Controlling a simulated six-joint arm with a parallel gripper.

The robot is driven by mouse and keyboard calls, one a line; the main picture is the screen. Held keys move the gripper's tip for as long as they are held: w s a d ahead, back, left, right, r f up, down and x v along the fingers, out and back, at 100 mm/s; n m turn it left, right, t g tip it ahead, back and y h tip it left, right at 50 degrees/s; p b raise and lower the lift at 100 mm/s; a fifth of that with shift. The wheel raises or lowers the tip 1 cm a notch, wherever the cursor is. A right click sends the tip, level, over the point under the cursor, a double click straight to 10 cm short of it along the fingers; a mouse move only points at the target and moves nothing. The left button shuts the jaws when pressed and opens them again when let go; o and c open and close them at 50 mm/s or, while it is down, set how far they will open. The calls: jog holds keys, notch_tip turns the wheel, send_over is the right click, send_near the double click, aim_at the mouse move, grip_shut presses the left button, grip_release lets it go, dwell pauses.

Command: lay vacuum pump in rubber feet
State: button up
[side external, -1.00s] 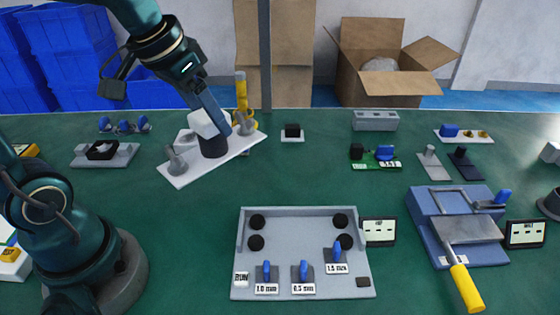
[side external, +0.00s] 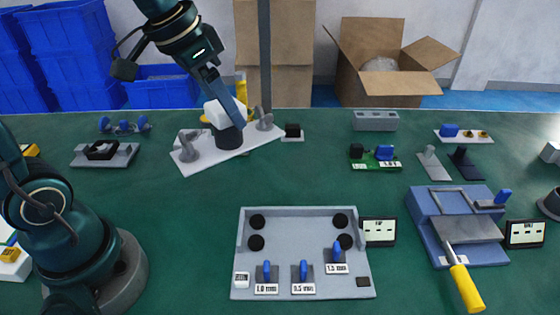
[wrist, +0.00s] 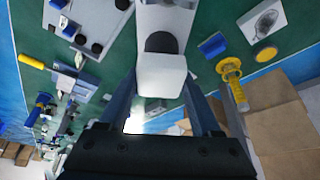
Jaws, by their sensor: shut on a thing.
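The vacuum pump (side external: 229,138) has a black cylinder, a white block on top and grey upright parts at both ends of a white base plate (side external: 202,157). My gripper (side external: 237,115) is shut on the white block, which also shows between the fingers in the wrist view (wrist: 160,78). The pump is at the back left of the table, its plate slanting up to the right in the side view. Its height above the table is hard to tell. The rubber feet (side external: 257,222) are black discs in the grey tray (side external: 297,240) at front centre, apart from the pump.
The tray has a raised back wall, blue switches and labels. A small display (side external: 379,231) stands at its right. A blue press (side external: 455,228) with a yellow handle is farther right. A small black-topped block (side external: 292,131) is just right of the pump. The middle of the table is clear.

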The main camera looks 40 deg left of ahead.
jog(key=w+d+f+m+h, duration=0.1)
jog(key=d+f+m, duration=0.1)
jog(key=d, duration=0.5)
jog(key=w+d+f+m+g+h, duration=0.1)
jog(key=d+f+m, duration=0.1)
jog(key=d+m, duration=0.3)
jog(key=d, duration=0.3)
jog(key=shift+f, duration=0.15)
jog(key=shift+f, duration=3.25)
jog(key=shift+f, duration=0.25)
jog(key=o, duration=1.3)
jog(key=shift+s, duration=0.1)
